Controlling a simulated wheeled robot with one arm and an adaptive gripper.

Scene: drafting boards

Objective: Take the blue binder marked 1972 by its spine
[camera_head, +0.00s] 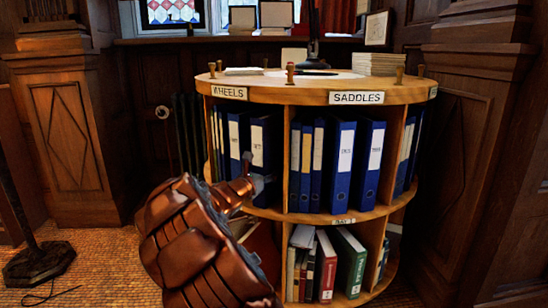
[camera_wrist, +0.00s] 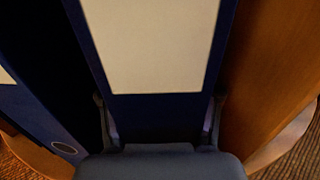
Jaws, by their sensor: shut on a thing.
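A blue binder (camera_head: 259,150) with a pale spine label stands upright in the upper left compartment of the round shelf, under the sign WHEELS. My gripper (camera_head: 266,184) is at the lower part of its spine. In the wrist view my gripper (camera_wrist: 160,122) has one finger on each side of this binder's spine (camera_wrist: 150,50), shut on it below the label. The label's writing is too small in the head view and looks blank in the wrist view, so I cannot read 1972. My wrist hides part of the shelf's left side.
Another blue binder (camera_head: 235,140) stands just left; the wooden divider (camera_head: 285,160) is close on the right. More blue binders (camera_head: 340,160) fill the SADDLES compartment (camera_head: 356,97). Books (camera_head: 325,265) stand below. A dark stand (camera_head: 38,262) is on the floor at left.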

